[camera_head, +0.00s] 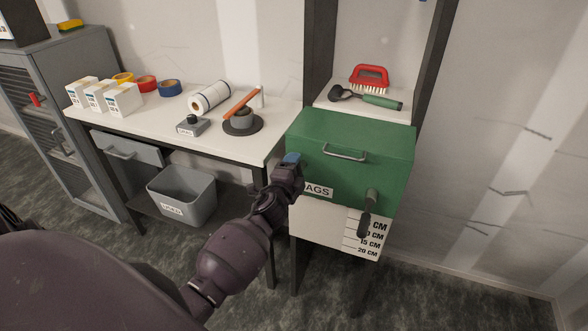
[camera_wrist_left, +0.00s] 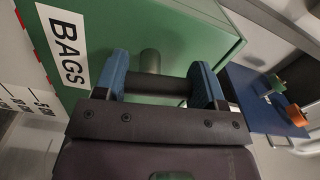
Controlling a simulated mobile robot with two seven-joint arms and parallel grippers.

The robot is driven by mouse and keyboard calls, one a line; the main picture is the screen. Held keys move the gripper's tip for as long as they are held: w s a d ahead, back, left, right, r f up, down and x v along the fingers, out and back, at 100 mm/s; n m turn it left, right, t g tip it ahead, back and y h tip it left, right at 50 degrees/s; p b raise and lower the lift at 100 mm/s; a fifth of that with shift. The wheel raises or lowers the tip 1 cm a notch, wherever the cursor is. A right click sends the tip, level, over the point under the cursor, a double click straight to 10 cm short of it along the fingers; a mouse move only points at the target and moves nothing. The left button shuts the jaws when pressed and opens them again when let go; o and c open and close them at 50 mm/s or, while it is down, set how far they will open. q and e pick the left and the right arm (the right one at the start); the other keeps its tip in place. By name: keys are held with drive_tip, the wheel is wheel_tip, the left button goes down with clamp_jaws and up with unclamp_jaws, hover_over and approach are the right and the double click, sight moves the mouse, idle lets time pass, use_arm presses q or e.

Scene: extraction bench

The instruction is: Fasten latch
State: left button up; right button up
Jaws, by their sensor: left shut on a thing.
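A green box (camera_head: 352,140) with a silver lid handle (camera_head: 344,154) and a "BAGS" label (camera_head: 318,190) stands on a white-fronted stand, its lid down. A dark latch lever (camera_head: 367,214) hangs downward on its front, right of the label. My left gripper (camera_head: 291,159) is at the box's left front corner. In the left wrist view, its blue fingers (camera_wrist_left: 160,65) are shut on a second dark latch lever (camera_wrist_left: 155,87), which meets a green post on the box (camera_wrist_left: 190,25). In the head view my gripper hides that lever. My right gripper is not in view.
Left of the box is a white table (camera_head: 225,149) with tape rolls, white boxes and a round black item. A grey bin (camera_head: 183,195) is beneath it. Behind the green box, a shelf (camera_head: 345,103) holds a red brush (camera_head: 369,79) and a green-handled tool (camera_head: 380,101).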

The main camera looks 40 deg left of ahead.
use_arm(q)
drive_tip(key=shift+m, duration=0.9)
drive_tip(key=shift+d, duration=0.1)
drive_tip(key=o, duration=0.9)
drive_tip(key=shift+v, duration=5.4)
